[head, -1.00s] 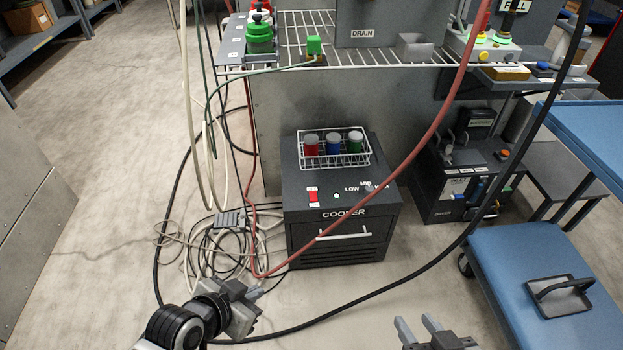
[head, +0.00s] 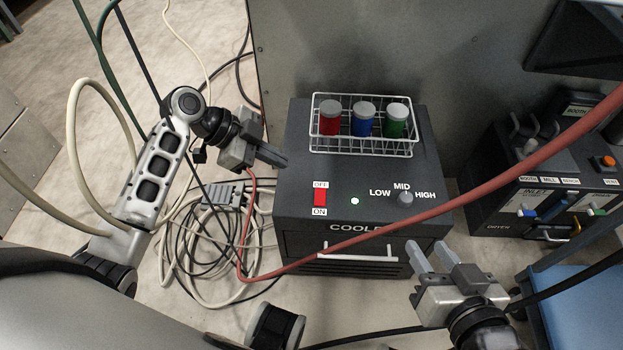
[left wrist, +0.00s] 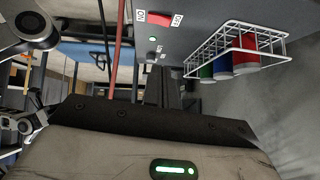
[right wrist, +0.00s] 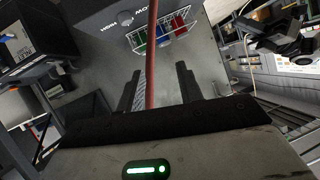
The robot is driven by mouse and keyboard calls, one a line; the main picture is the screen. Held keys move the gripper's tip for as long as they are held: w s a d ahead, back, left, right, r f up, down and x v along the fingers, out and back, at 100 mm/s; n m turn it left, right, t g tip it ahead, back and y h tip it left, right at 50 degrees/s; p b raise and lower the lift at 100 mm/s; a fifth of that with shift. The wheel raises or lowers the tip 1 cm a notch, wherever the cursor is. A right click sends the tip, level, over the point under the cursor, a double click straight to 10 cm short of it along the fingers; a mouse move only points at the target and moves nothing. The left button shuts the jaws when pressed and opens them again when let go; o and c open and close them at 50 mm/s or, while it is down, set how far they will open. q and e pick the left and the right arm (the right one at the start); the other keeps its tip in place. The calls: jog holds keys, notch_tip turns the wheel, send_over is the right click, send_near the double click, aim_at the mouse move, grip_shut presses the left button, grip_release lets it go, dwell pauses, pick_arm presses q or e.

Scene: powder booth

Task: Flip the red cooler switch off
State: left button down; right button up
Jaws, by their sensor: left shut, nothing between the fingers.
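The red switch (head: 320,197) is on the top of the dark cooler (head: 384,180), between an OFF label behind it and an ON label in front. I cannot tell which side is pressed. A small green light (head: 355,201) beside it is lit. In the left wrist view the red switch (left wrist: 159,17) is near the top edge, beyond the fingers. My left gripper (head: 284,159) is shut and empty at the cooler's left edge, behind and left of the switch, apart from it. My right gripper (head: 430,255) is open and empty, in front of the cooler's right side.
A wire basket (head: 360,146) with red, blue and green jars stands on the cooler's back. A LOW-MID-HIGH knob (head: 405,198) is right of the light. A red hose (head: 480,188) crosses before the cooler. Coiled cables (head: 205,245) lie left. A dryer unit (head: 560,180) stands right.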

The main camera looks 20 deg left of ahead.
pick_arm(q)
jog(key=b, duration=0.4)
send_over(324, 192)
jog(key=s+a, duration=0.2)
jog(key=f, duration=0.7)
jog(key=shift+w+a+f, duration=0.1)
jog(key=shift+w+a, duration=0.1)
notch_tip(324, 192, down, 3)
jog(key=shift+w+r+b, duration=0.15)
jog(key=shift+r+b, duration=0.05)
jog(key=shift+b, duration=0.25)
jog(key=shift+w+f, duration=0.1)
jog(key=shift+f, duration=0.45)
jog(key=shift+a, duration=0.1)
pick_arm(e)
jog(key=r+t+y, duration=0.1)
jog(key=a+r+m+t+y, duration=0.1)
jog(key=shift+w+a+r, duration=0.2)
jog(key=shift+a+r, duration=0.1)
